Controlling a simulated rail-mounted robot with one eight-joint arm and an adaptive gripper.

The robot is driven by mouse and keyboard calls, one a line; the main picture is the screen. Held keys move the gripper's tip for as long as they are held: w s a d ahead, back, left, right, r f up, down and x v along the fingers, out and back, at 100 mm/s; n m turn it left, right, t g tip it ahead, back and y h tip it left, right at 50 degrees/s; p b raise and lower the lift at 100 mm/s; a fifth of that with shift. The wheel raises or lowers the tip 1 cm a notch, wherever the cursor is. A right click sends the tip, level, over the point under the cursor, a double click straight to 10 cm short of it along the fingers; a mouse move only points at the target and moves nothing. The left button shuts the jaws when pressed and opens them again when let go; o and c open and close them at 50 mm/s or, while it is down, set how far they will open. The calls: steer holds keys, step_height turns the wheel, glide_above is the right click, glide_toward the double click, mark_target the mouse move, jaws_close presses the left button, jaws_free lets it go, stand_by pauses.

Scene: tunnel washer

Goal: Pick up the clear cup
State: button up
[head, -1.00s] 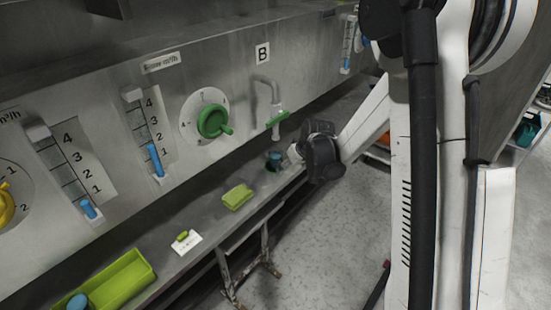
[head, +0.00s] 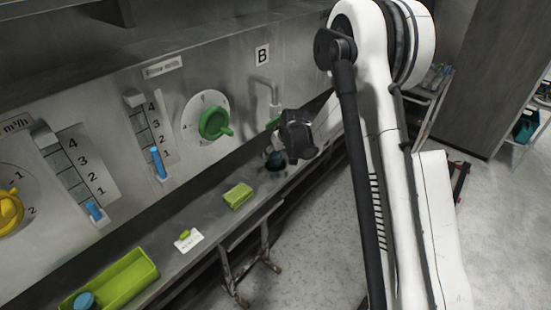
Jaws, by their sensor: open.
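A small cup-like vessel (head: 275,161) with a bluish tint stands on the steel ledge below the tap. It is small and partly covered by my gripper, so I cannot tell for sure that it is the clear cup. My gripper (head: 284,148) is dark and open, just above and to the right of this vessel. Its fingertips are hard to make out, and I cannot tell whether they touch the vessel or are around it.
The tap (head: 271,95) and the panel with a green knob (head: 214,123) are close behind. Along the ledge (head: 213,213) lie a green sponge-like block (head: 238,195), a white card (head: 188,240) and a green tray (head: 121,283) holding a blue round item. A shelf with bottles stands right.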

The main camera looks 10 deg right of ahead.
steer(key=shift+w+f, duration=0.2)
steer(key=shift+f, duration=0.1)
steer(key=c, duration=1.4)
steer(key=shift+o, duration=0.2)
steer(key=shift+r, duration=0.15)
